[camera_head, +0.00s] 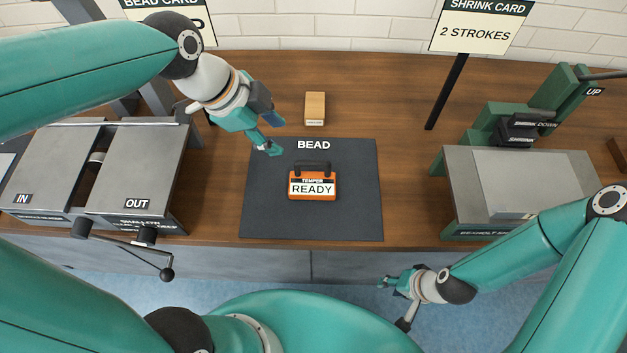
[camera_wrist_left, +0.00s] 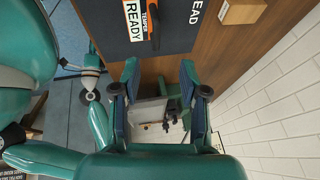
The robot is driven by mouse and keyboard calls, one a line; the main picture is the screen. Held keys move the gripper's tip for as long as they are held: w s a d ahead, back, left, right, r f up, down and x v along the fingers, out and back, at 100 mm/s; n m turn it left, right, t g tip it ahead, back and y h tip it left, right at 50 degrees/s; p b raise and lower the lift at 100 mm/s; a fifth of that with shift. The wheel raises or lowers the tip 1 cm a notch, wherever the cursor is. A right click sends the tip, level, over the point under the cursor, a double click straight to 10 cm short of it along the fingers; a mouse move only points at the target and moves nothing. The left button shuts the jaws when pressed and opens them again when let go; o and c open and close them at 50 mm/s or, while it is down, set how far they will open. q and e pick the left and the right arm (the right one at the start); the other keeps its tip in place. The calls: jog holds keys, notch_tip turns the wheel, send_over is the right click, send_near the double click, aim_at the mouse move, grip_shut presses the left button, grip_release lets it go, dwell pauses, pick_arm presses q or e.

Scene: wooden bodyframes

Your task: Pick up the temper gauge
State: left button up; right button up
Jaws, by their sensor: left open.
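The temper gauge (camera_head: 312,181) is a small orange box with a black handle and a white "READY" label. It sits on the dark mat (camera_head: 270,215) marked "BEAD", and shows partly cut off at the top of the left wrist view (camera_wrist_left: 151,12). My left gripper (camera_head: 272,134) is open and empty, above the mat's back left part, up and left of the gauge. Its two fingers are spread apart in the left wrist view (camera_wrist_left: 159,74). My right gripper (camera_head: 390,282) is low, in front of the bench edge, away from the gauge; its opening is unclear.
A small wooden block (camera_head: 315,106) stands behind the mat. A grey machine (camera_head: 135,175) marked "IN" and "OUT" is at left, with a crank in front. A green and grey machine (camera_head: 470,180) stands at right. A black post (camera_head: 446,92) holds the "SHRINK CARD" sign (camera_head: 480,32).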

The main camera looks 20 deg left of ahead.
aim_at(309, 161)
pick_arm(q)
jog(key=x, duration=0.8)
jog(key=shift+d+f, duration=0.15)
jog(key=shift+f, duration=0.2)
jog(key=shift+d+p+x, duration=0.2)
jog(key=shift+d+x, duration=0.05)
jog(key=shift+x, duration=1.15)
jog(key=shift+d+p+x, duration=0.15)
jog(key=shift+d+x, duration=0.05)
jog(key=shift+x, duration=1.2)
jog(key=shift+r, duration=0.2)
grip_shut()
